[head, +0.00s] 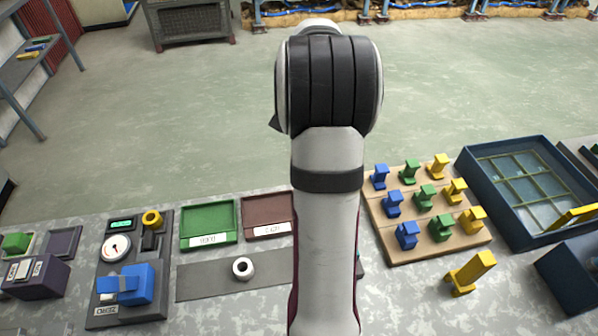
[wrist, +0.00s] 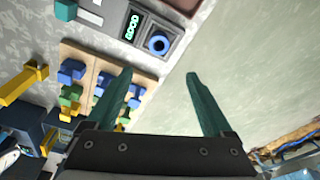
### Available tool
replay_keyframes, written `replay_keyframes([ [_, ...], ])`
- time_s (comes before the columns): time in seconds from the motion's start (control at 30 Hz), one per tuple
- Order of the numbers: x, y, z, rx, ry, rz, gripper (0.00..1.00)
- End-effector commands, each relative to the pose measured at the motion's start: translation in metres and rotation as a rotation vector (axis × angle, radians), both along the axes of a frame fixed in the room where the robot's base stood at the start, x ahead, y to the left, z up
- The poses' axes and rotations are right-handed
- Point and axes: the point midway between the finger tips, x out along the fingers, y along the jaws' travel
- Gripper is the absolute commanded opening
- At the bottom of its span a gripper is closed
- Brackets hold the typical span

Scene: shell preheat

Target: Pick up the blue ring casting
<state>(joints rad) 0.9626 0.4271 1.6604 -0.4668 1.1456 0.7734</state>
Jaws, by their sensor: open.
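The blue ring casting (wrist: 158,44) shows in the wrist view, sitting on a grey device next to a lit display (wrist: 133,26) that seems to read GOOD. It has a dark hole in its middle. My gripper (wrist: 159,74) is open, with two green fingers spread apart and nothing between them. The ring appears just beyond the fingertips, between their lines, and apart from them. In the head view my arm hides the gripper, and I cannot see the blue ring there.
A wooden board (head: 388,243) holds several blue, green and yellow castings. A white ring (head: 242,267) lies on a dark strip, near a green tray (head: 208,244). A yellow ring (head: 152,218) sits on a gauge station. A blue bin (head: 472,178) stands right.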

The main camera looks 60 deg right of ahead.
Motion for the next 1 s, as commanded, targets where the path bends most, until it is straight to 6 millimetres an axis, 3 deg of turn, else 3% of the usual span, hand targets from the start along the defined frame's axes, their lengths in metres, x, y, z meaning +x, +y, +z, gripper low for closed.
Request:
replay_keyframes([
  [0.2, -0.004, -0.006, -0.062, 0.007, 0.003, -0.001, 0.86],
  [0.37, -0.005, -0.010, -0.083, 0.002, 0.000, 0.002, 0.86],
  [0.6, -0.008, -0.010, -0.128, 0.005, 0.001, 0.002, 0.86],
  [0.87, -0.008, -0.012, -0.135, 0.002, 0.000, 0.002, 0.86],
  [1.0, -0.008, -0.012, -0.135, 0.002, 0.000, 0.003, 0.64],
])
